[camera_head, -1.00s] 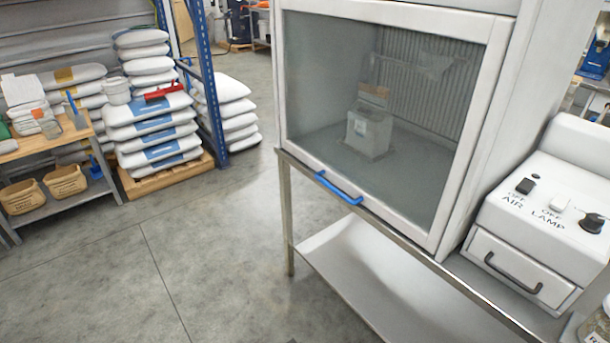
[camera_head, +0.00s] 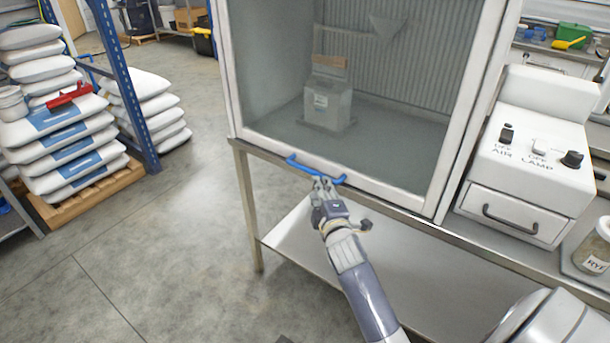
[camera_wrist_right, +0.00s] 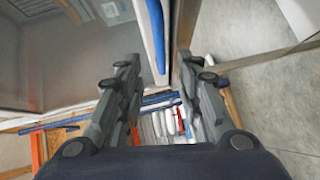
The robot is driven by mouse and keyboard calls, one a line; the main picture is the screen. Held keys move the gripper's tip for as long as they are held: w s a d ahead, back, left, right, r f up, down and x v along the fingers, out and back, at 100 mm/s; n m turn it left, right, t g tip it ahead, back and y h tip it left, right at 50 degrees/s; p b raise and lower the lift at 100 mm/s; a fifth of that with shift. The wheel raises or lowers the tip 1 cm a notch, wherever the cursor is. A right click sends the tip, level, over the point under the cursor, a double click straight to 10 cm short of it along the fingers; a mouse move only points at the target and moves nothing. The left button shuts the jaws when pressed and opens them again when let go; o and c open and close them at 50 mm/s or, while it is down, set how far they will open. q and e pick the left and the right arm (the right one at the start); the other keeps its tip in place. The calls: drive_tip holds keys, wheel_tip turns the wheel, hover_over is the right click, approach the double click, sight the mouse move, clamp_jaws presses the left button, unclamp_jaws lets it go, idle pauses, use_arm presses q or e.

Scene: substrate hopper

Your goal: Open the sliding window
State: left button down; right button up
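The sliding window (camera_head: 400,110) is a clear pane in a white frame on the front of a white cabinet. It is down, with its lower rail along the table edge. A blue bar handle (camera_head: 300,165) is fixed on that rail. My right gripper (camera_head: 322,183) is at the handle, reaching up from below. In the right wrist view the handle (camera_wrist_right: 156,38) runs between my right gripper's (camera_wrist_right: 160,85) two spread fingers. Contact with the bar cannot be told. My left gripper is not in view.
A white control box (camera_head: 540,140) with switches and a drawer stands right of the cabinet. A jar (camera_head: 595,248) is at the far right. Stacked sacks (camera_head: 60,140) and a blue rack post (camera_head: 122,85) are left. The floor between is clear.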

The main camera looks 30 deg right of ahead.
sight(313, 174)
drive_tip(key=x, duration=0.9)
drive_tip(key=shift+a, duration=0.15)
clamp_jaws()
